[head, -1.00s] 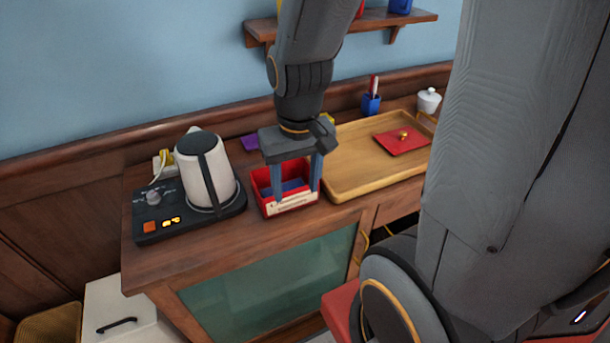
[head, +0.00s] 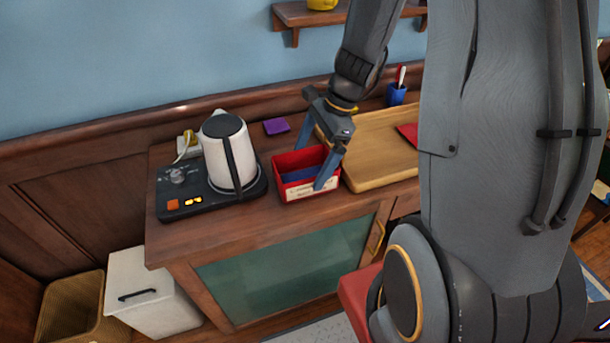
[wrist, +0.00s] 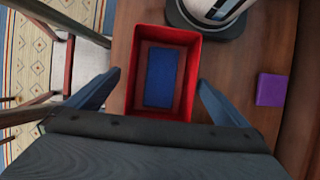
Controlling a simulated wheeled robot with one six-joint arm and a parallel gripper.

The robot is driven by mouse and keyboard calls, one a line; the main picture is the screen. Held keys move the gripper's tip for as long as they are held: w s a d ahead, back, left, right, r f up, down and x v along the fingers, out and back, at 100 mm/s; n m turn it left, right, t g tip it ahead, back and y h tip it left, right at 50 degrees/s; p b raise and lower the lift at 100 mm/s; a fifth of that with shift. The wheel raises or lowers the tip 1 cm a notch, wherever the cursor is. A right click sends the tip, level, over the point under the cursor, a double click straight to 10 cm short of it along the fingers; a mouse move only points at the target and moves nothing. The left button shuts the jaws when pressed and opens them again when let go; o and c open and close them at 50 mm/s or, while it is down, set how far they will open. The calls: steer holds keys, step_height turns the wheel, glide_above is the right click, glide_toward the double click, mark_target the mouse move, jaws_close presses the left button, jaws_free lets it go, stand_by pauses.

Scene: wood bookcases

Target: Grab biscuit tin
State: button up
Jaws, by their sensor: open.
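An open-topped red tin (head: 282,187) with a pale label on its front stands on the wooden cabinet top, right of the kettle. I take it for the biscuit tin, though its label is too small to read. A flat blue thing (wrist: 161,78) lies inside it. My gripper (head: 314,166) is open and empty at the tin. In the head view, one finger shows before the front wall and the other towards the back. In the wrist view, the fingers lie either side of the red tin (wrist: 196,62). I cannot tell whether their tips are below its rim.
A white kettle (head: 219,152) on a black base (head: 182,203) stands close left of the tin. A wooden tray (head: 372,147) is close on its right. A purple block (head: 276,126) lies behind. A wall shelf (head: 296,17) is above.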

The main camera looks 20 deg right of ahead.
mark_target(301, 178)
steer(key=shift+p+x, duration=0.35)
steer(key=shift+x, duration=1.75)
steer(key=shift+w+d, duration=0.1)
steer(key=shift+w, duration=0.1)
steer(key=shift+c, duration=0.4)
steer(key=c, duration=1.2)
